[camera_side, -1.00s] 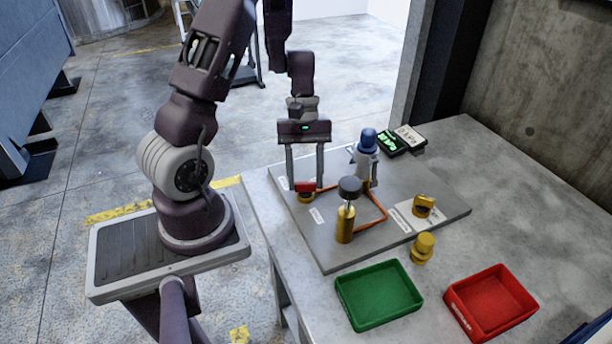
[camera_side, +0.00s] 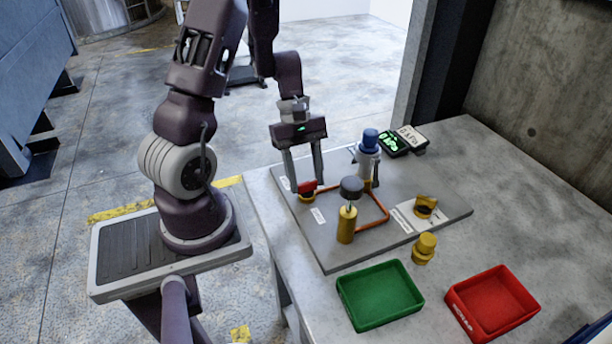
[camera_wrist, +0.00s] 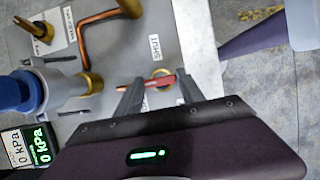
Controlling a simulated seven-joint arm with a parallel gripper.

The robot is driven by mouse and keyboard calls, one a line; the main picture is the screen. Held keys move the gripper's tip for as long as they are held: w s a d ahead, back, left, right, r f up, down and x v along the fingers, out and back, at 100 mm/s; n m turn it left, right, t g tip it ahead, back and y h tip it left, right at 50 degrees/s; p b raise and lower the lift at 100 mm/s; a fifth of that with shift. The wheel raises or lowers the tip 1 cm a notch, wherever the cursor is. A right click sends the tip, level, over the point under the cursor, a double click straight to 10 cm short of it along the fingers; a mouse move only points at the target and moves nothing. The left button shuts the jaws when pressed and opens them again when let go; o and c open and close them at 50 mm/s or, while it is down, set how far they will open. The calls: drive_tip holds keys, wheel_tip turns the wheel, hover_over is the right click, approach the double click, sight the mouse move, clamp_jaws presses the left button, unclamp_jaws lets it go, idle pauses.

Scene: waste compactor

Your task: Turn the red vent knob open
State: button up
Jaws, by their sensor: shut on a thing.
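The red vent knob (camera_side: 307,186) sits on a brass base at the left of the grey panel (camera_side: 330,258). My gripper (camera_side: 308,187) reaches down to it with one finger on each side, shut on the ends of its red bar. In the wrist view the red bar of the knob (camera_wrist: 161,82) lies between the two fingertips (camera_wrist: 158,84), nearly crosswise and slightly slanted. A white label reading SHUT (camera_wrist: 154,46) is beside the knob.
A blue-topped valve (camera_side: 369,150), a dark-capped brass post (camera_side: 347,222) and orange piping stand close by on the panel. A gauge (camera_wrist: 41,146) reads 0 kPa. Green (camera_side: 380,295) and red (camera_side: 492,303) trays are at the front.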

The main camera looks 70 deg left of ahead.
drive_tip(key=o, duration=1.4)
drive_tip(key=shift+c, duration=0.2)
drive_tip(key=v, duration=0.7)
drive_tip(key=s+d+r+m+t+y, duration=0.2)
drive_tip(key=s+d+r+m, duration=0.2)
drive_tip(key=d+r+m, duration=0.3)
drive_tip(key=s+d+r+m+t+y, duration=0.2)
drive_tip(key=s+d+r+m, duration=0.3)
drive_tip(key=d+r+m, duration=0.3)
drive_tip(key=d+m+t, duration=0.1)
drive_tip(key=m, duration=0.2)
drive_tip(key=shift+r+t+y, duration=0.2)
drive_tip(key=shift+t+y, duration=0.1)
